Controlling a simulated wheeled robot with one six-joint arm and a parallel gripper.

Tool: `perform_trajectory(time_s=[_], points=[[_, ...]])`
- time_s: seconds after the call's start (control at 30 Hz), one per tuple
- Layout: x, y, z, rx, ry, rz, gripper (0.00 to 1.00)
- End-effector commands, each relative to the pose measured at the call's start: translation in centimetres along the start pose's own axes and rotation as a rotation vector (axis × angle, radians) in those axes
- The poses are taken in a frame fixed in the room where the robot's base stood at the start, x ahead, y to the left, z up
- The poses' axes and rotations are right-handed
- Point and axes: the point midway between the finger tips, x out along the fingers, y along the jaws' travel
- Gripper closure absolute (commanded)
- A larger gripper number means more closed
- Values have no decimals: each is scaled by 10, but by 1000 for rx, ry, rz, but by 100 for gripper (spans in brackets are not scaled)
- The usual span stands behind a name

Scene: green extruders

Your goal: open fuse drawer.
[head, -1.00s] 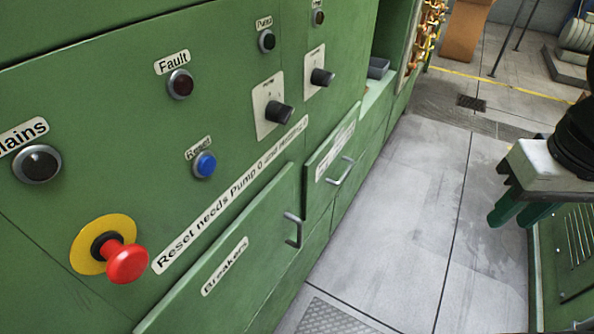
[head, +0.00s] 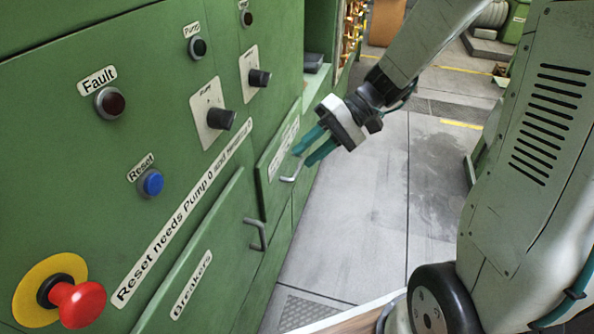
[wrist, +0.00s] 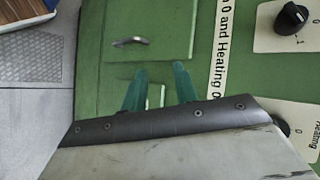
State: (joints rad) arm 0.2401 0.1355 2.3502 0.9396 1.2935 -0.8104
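The smaller green drawer front (head: 268,182), right of the drawer labelled Breakers (head: 205,262), carries a white label (head: 284,146) too small to read. Its metal handle (head: 293,171) sits low on the front. Both drawers look shut. My gripper (head: 301,156) is open, with two teal fingers apart, close to the smaller drawer's handle; I cannot tell whether they touch it. In the wrist view the open fingers (wrist: 160,68) lie over the green cabinet front, with part of a pale patch between them. A metal handle (wrist: 130,42) shows beyond the fingertips.
The green panel has a red stop button (head: 77,303), a blue Reset button (head: 151,183), a Fault lamp (head: 109,102) and black knobs (head: 220,118). Grey floor (head: 365,210) is open right of the cabinet. A floor grate (head: 303,313) lies at its foot.

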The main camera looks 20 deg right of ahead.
Motion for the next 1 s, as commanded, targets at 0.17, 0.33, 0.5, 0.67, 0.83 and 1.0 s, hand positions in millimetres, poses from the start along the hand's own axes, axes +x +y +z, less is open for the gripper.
perform_trajectory(time_s=[0.17, 0.33, 0.5, 0.67, 0.83, 1.0], points=[[12, 49, -63, 50, 140, -209, 71], [20, 111, -114, 95, 331, -345, 71], [27, 177, -147, 140, 514, -403, 71], [32, 217, -160, 166, 621, -413, 71], [38, 228, -167, 173, 658, -412, 71], [55, 220, -182, 172, 657, -412, 71]])
